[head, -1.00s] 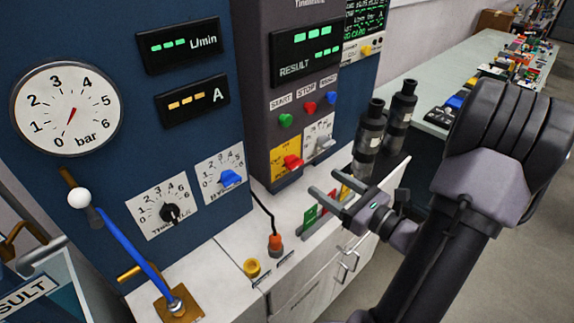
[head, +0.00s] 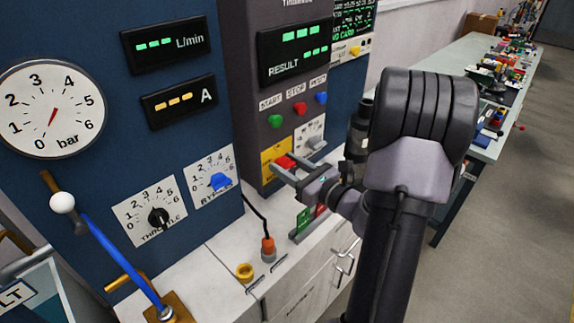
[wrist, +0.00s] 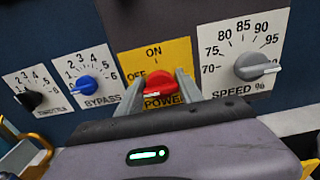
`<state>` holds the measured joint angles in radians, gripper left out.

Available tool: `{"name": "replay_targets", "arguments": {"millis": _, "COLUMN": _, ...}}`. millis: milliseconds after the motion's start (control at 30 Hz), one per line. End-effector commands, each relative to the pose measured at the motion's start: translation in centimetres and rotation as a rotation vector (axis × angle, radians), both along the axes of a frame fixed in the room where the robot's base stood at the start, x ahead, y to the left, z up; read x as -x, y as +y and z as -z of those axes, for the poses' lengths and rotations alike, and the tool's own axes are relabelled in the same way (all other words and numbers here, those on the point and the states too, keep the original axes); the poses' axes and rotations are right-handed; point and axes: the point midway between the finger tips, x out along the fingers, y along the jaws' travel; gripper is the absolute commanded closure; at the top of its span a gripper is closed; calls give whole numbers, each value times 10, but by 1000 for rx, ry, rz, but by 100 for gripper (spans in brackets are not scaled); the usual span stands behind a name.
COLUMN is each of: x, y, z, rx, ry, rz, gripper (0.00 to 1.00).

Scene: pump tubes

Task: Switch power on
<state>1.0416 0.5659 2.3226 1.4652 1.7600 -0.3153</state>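The power switch is a red knob (wrist: 160,87) on a yellow plate (wrist: 153,52) marked ON at the top and OFF at the left. The knob's handle lies roughly crosswise, with a white mark at its lower left. In the head view the red knob (head: 285,162) is partly behind my gripper (head: 279,172). My gripper is open, its two fingers apart. In the wrist view my gripper (wrist: 161,90) has one finger to each side of the knob; I cannot tell if they touch it.
The speed dial (wrist: 252,66) is close on the right and the blue bypass knob (wrist: 87,88) on the left. Start, stop and reset buttons (head: 299,109) sit above the switch. A black cable with an orange plug (head: 268,245) stands on the white counter below.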

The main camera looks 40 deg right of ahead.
Motion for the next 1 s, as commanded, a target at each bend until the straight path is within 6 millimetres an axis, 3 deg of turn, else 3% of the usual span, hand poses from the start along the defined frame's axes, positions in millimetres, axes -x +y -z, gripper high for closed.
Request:
{"name": "replay_targets", "arguments": {"millis": 33, "x": 0, "y": 0, "z": 0, "rx": 0, "ry": 0, "rz": 0, "gripper": 74}}
{"name": "replay_targets", "arguments": {"millis": 167, "x": 0, "y": 0, "z": 0, "rx": 0, "ry": 0, "rz": 0, "gripper": 97}}
{"name": "replay_targets", "arguments": {"millis": 567, "x": 0, "y": 0, "z": -3, "rx": -106, "ry": 9, "rz": 0, "gripper": 97}}
{"name": "replay_targets", "arguments": {"millis": 1000, "x": 0, "y": -2, "z": -4, "rx": -496, "ry": 41, "rz": 0, "gripper": 97}}
